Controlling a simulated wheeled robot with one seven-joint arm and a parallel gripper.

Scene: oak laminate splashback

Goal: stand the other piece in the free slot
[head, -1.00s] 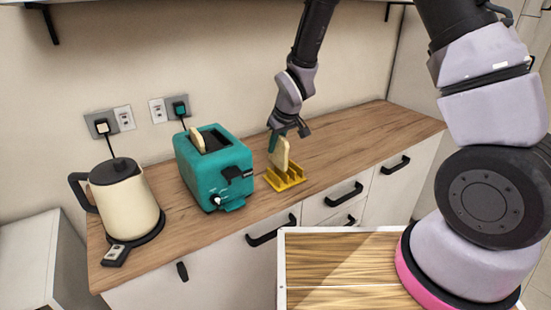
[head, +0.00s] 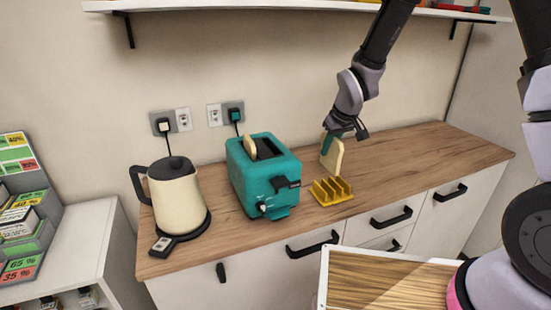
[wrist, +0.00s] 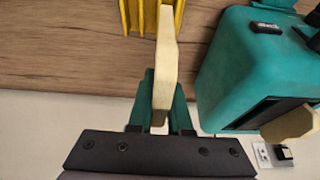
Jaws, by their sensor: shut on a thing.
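My gripper (head: 331,140) is shut on a pale bread slice (head: 334,158), which hangs upright below the fingers. In the wrist view, the slice (wrist: 165,55) is seen edge-on between the two teal fingers (wrist: 162,100). A yellow rack (head: 331,192) with several upright dividers stands on the counter. I see no slice standing in it. The held slice is just behind and above the rack in the head view, and looks clear of it. Another slice (head: 250,146) sticks up from the teal toaster (head: 262,180); the wrist view also shows it (wrist: 289,125).
A cream kettle (head: 176,200) stands left of the toaster on the wooden counter (head: 440,160). The counter right of the rack is clear. Wall sockets (head: 183,120) are behind, and a shelf (head: 270,9) is above.

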